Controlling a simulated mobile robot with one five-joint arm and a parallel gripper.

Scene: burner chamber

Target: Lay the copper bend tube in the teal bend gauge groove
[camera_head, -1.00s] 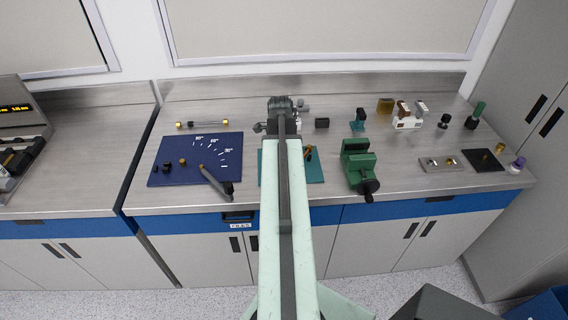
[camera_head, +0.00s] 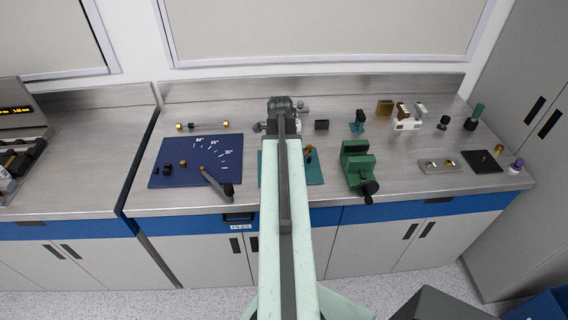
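A teal plate (camera_head: 314,169) lies flat near the middle of the bench, and my arm covers its centre. It may be the bend gauge; I cannot make out a groove. A small copper-orange piece (camera_head: 308,149) with a dark part shows at the plate's upper right, beside my arm. I cannot tell whether it is the copper bend tube or whether it touches the plate. The end of my arm with my gripper (camera_head: 282,106) is toward the back of the bench, beyond the plate. Its fingers are hidden or too small to read.
A blue angle-marked mat (camera_head: 180,150) with a grey tool (camera_head: 215,182) lies left. A rod with brass ends (camera_head: 203,125) is behind it. A green vise (camera_head: 357,165) stands close right of the teal plate. A white holder (camera_head: 406,124) and grey plate (camera_head: 441,167) are farther right.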

